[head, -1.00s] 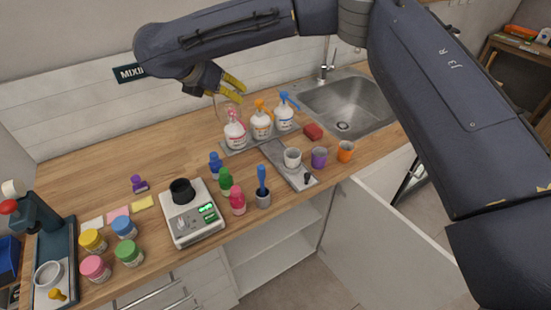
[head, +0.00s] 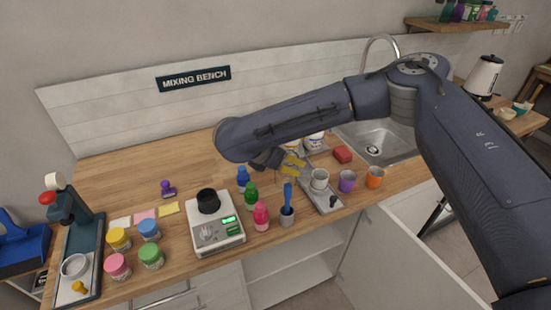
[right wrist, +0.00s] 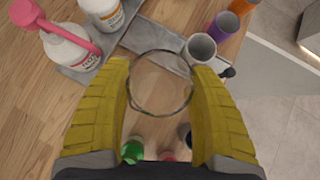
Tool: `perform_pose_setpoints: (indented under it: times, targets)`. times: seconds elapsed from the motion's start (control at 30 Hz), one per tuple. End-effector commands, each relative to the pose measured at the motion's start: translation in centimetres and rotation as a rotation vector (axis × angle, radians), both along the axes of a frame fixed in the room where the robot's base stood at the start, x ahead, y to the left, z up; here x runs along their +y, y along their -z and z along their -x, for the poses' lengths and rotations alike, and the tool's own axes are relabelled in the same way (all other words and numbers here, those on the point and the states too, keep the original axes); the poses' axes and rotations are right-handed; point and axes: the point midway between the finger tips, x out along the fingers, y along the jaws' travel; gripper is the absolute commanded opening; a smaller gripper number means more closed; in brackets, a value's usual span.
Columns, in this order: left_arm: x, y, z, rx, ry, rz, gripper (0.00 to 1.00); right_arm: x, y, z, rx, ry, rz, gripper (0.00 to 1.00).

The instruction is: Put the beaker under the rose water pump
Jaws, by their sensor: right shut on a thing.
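My right gripper (head: 292,165) has its yellow fingers shut on the clear glass beaker (right wrist: 160,84). In the right wrist view the beaker's round rim shows between the fingers (right wrist: 162,100). A white bottle with a pink pump (right wrist: 68,44), likely the rose water, stands at the upper left there, its pink spout pointing toward the beaker but beside it. The beaker is not under the spout. In the head view this pink pump is hidden behind my right arm. A second white bottle (right wrist: 102,14) stands beside it on a grey tray. My left gripper is not in view.
A grey-white cup (head: 319,179), a purple cup (head: 347,181) and an orange cup (head: 375,177) stand right of the gripper. Blue (head: 243,179), green (head: 251,197) and pink (head: 261,216) small bottles and a scale (head: 217,234) are to the left.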

Motion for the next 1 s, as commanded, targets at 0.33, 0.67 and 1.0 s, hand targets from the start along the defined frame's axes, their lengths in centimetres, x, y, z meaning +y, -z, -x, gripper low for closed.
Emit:
perform_pose_setpoints:
  times: [0.33, 0.67, 1.0]
  targets:
    - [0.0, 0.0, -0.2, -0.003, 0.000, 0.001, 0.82, 1.1, 3.9, -2.5, -0.001, 0.005, -0.002, 0.28]
    - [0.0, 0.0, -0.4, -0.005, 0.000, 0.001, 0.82, 2.0, 3.8, -4.4, -0.002, 0.001, -0.001, 0.28]
    - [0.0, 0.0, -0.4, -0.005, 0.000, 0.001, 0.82, 3.3, 3.9, -7.4, 0.000, 0.002, -0.001, 0.28]
